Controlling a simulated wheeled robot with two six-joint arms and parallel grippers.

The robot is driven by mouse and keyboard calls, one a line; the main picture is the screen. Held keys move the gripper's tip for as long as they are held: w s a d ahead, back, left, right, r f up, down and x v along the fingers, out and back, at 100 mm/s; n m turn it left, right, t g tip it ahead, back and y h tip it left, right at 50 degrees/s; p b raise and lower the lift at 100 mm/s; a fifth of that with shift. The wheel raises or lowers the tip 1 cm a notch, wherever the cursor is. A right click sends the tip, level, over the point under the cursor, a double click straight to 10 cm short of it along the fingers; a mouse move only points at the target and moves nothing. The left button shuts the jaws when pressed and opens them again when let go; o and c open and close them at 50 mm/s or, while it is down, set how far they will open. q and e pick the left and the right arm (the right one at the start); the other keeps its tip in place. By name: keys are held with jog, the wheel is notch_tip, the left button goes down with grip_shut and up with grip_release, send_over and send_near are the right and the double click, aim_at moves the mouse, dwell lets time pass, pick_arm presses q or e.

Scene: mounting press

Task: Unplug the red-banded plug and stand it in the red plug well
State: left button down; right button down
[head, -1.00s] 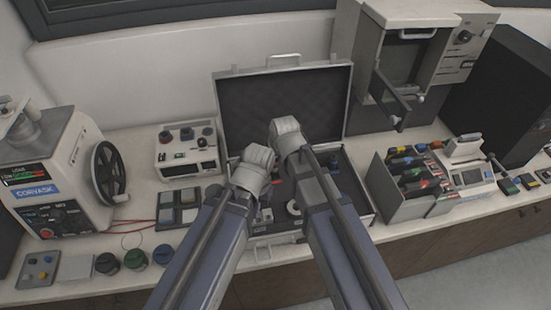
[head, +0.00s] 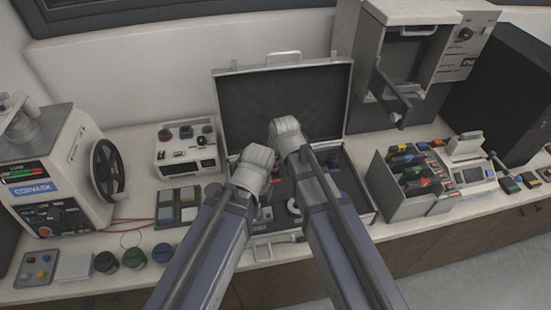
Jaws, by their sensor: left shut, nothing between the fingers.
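An open silver case (head: 352,150) with a dark lid lining stands in the middle of the bench, and both my arms reach over it. My left gripper (head: 266,212) is low over the left part of the case, shut and empty, partly behind its own wrist. My right gripper is hidden behind its forearm. Small parts show in the case, among them a pale ring (head: 293,207). I cannot make out the red-banded plug or the red plug well; my arms cover much of the case interior.
A white control box (head: 187,152) and a machine with a handwheel (head: 107,170) stand left. Thin red leads (head: 133,222) and several round pots (head: 133,258) lie nearby. Right are a sorting rack (head: 395,195) and a tall grey press (head: 440,45). The front bench edge is close.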

pick_arm(q)
jog(key=shift+f+b, duration=0.45)
pick_arm(e)
jog(key=shift+f, duration=0.45)
pick_arm(q)
jog(key=shift+f+b, duration=0.3)
pick_arm(e)
jog(key=shift+f, duration=0.3)
pick_arm(q)
jog(key=shift+f, duration=0.1)
pick_arm(e)
jog(key=shift+f, duration=0.1)
